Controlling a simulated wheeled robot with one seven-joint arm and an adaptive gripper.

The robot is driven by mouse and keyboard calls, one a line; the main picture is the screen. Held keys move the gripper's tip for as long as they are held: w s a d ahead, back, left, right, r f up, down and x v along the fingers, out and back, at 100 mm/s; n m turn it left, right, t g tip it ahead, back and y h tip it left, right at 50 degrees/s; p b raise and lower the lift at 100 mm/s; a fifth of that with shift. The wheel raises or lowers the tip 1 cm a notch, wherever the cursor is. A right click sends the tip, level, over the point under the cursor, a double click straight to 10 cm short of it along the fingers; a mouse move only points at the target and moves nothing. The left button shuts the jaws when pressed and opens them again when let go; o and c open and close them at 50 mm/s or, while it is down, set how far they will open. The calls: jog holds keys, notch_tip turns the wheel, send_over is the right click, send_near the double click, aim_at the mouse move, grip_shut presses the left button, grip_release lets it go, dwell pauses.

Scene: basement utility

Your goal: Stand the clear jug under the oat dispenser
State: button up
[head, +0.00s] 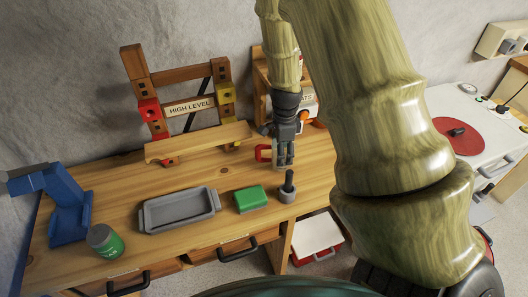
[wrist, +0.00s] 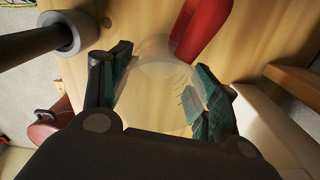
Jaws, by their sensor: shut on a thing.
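The clear jug (wrist: 165,64) is see-through and faint in the wrist view, between my fingers. A red part like its handle (wrist: 203,28) points away at the top; it also shows left of my fingers in the head view (head: 263,153). My gripper (head: 285,160) points down and is shut on the jug, with a finger on either side (wrist: 165,95). I cannot tell whether the jug's base touches the bench. The oat dispenser (head: 308,103), with a partly hidden label and an orange knob (head: 304,116), stands behind my gripper, largely hidden by my arm.
A "HIGH LEVEL" wooden frame (head: 190,106) stands left of the dispenser.

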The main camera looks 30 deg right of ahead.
aim_at(264, 160)
jog(key=shift+w+a, duration=0.5)
jog(key=shift+a, duration=0.15)
jog(key=shift+w+a+f+p, duration=0.1)
jog(key=shift+w+a+p, duration=0.25)
jog(key=shift+a, duration=0.3)
jog(key=shift+w+a+f+p, duration=0.15)
jog(key=shift+w+a+p, duration=0.1)
jog(key=shift+a+p, duration=0.25)
jog(key=shift+w+a+f+p, duration=0.1)
jog(key=shift+w+a+p, duration=0.2)
jog(key=shift+a, duration=0.45)
jog(key=shift+d+f, duration=0.15)
jog(key=shift+f, duration=0.35)
jog(key=o, duration=1.1)
jog(key=shift+f, duration=0.15)
jog(key=shift+r, duration=0.2)
